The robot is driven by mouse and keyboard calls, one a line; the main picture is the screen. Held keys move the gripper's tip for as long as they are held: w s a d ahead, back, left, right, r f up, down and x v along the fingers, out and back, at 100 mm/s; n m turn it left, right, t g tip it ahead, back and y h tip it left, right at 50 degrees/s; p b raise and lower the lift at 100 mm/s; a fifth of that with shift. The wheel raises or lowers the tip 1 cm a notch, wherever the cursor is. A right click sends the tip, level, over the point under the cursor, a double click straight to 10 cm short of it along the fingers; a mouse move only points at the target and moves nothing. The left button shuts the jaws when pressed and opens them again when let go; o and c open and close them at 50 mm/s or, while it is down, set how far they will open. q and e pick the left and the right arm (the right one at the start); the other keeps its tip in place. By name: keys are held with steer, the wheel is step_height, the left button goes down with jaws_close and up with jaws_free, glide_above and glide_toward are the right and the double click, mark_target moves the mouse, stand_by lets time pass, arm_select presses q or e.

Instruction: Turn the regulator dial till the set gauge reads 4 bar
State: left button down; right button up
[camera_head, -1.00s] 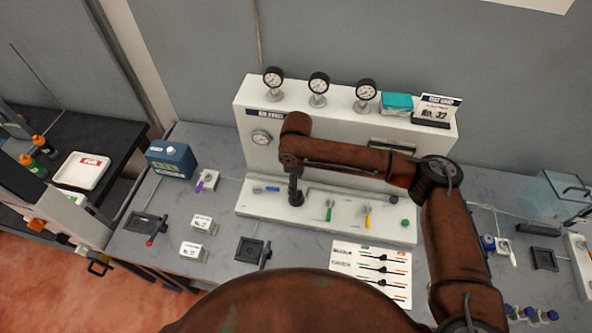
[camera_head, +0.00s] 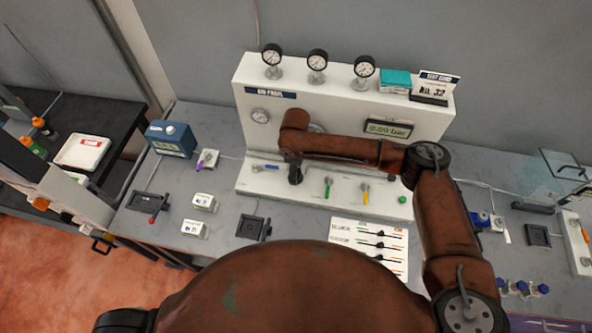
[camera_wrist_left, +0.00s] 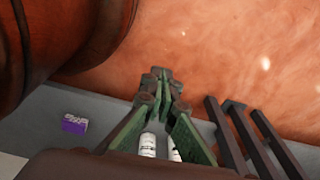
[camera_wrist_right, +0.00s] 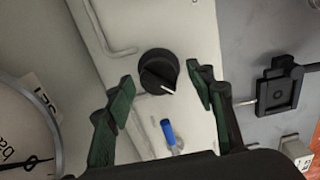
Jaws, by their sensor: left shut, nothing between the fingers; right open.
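The black regulator dial (camera_wrist_right: 159,72) with a white pointer mark sits on the white panel base in the right wrist view. My right gripper (camera_wrist_right: 164,93) is open, its green fingers on either side of the dial; I cannot tell whether they touch it. In the head view this gripper (camera_head: 295,176) is over the base. A gauge face (camera_wrist_right: 22,150) marked bar shows partly in the right wrist view, near a SET label; its reading is unclear. My left gripper (camera_wrist_left: 160,76) is shut and empty above the floor.
A blue-handled valve (camera_wrist_right: 170,134) stands close to the dial. Green (camera_head: 328,186) and yellow (camera_head: 365,192) valves stand farther right on the base. The display (camera_head: 388,128) reads 0.00 bar. Three gauges top the panel. My right arm hides part of the panel front.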

steer(key=shift+w+f, duration=0.15)
steer(key=shift+w, duration=0.05)
steer(key=shift+c, duration=1.1)
steer(key=shift+s, duration=0.15)
steer(key=c, duration=0.9)
arm_select(q)
steer(key=shift+s+a, duration=0.1)
steer(key=shift+s, duration=0.8)
arm_select(e)
steer(key=shift+c, duration=0.2)
